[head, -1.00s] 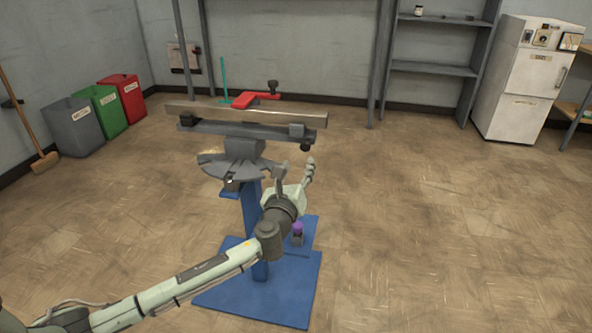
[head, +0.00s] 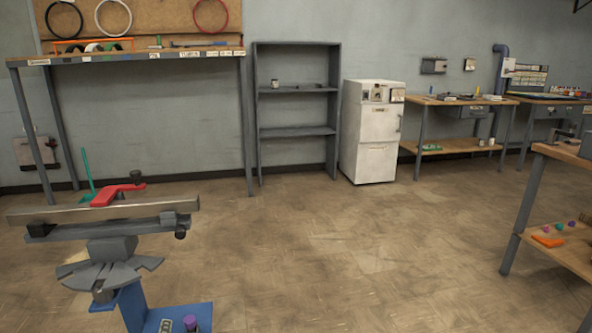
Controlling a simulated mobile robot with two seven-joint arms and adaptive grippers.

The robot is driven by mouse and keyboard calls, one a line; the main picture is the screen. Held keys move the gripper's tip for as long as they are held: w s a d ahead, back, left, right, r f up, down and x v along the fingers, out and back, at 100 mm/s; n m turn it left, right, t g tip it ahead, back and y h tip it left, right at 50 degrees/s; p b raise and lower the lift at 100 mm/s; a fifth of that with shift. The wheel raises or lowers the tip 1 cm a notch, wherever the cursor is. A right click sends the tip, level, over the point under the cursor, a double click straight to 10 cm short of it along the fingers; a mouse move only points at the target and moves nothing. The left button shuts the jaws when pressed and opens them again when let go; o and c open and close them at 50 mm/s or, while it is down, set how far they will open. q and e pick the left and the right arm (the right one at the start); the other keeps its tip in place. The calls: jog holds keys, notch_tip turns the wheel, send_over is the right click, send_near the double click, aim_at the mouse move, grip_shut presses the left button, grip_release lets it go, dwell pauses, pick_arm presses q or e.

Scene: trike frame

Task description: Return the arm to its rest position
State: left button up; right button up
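Neither of my arms nor grippers shows in the head view now. The trike frame stand is at the lower left, with a grey metal bar (head: 100,210) lying level across its top. A red clamp handle (head: 117,194) sits on top of the bar. Below are a grey fan-shaped part (head: 108,272) and a blue post and base (head: 180,316), cut off by the lower edge. A small purple-topped item (head: 191,322) stands on the blue base.
A grey shelf unit (head: 297,160), a white cabinet (head: 369,150) and a workbench (head: 460,101) stand along the back wall. A table (head: 565,152) with small coloured parts on its lower shelf is at the right. The middle floor (head: 350,250) is clear.

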pick_arm(q)
jog(key=s+d+f+n+g+h, duration=0.2)
jog(key=s+f+n+g, duration=0.2)
jog(key=s+f+n, duration=0.4)
jog(key=s+d+f+n+g+h, duration=0.1)
jog(key=s+f+n+g, duration=0.3)
jog(key=s+f+n, duration=0.5)
jog(key=s+d+f, duration=0.1)
jog(key=s+f, duration=0.1)
jog(key=s, duration=0.6)
jog(key=shift+s+f+g+h, duration=0.25)
jog(key=shift+s+g+h, duration=0.15)
